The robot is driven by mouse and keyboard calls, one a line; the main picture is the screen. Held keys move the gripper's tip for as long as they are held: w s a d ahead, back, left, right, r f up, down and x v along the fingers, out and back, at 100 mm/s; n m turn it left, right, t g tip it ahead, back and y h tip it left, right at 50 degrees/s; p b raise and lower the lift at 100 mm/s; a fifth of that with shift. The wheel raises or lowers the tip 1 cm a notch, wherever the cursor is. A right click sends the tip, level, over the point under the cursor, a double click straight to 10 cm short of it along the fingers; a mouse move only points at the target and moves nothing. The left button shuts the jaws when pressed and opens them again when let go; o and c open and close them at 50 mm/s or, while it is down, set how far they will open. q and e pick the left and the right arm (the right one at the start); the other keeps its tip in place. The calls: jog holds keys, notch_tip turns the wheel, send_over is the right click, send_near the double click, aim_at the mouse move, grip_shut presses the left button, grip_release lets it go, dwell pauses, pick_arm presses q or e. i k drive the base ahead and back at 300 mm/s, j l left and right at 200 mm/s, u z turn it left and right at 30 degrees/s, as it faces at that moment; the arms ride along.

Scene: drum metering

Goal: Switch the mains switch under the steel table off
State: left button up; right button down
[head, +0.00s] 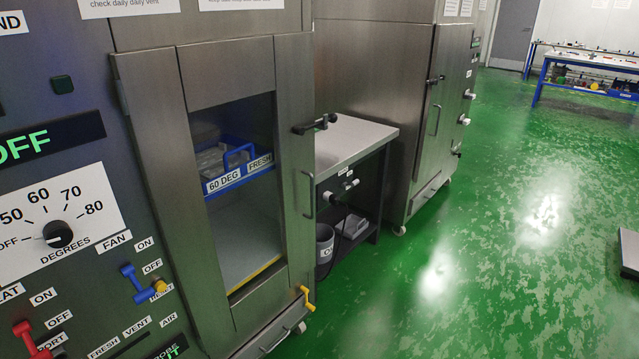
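The steel table (352,135) stands between two steel cabinets, in the middle of the picture. Under its top, at the back, a dark panel (338,188) carries small pale fittings (349,184) and a small white label (344,171). The mains switch seems to be among these fittings, but they are too small to tell which one it is or how it is set. Neither of my grippers is in view.
The near cabinet (150,130) has a glass door and handle (307,195), its control panel at left. A grey bin (324,243) stands under the table. A second cabinet (380,90) stands beyond. The green floor (480,230) at right is mostly clear.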

aim_at(357, 182)
jog(key=z, duration=0.3)
jog(key=i+l+z, duration=0.3)
jog(key=i, duration=1.15)
jog(key=i+j+z, duration=0.3)
jog(key=i, duration=1.1)
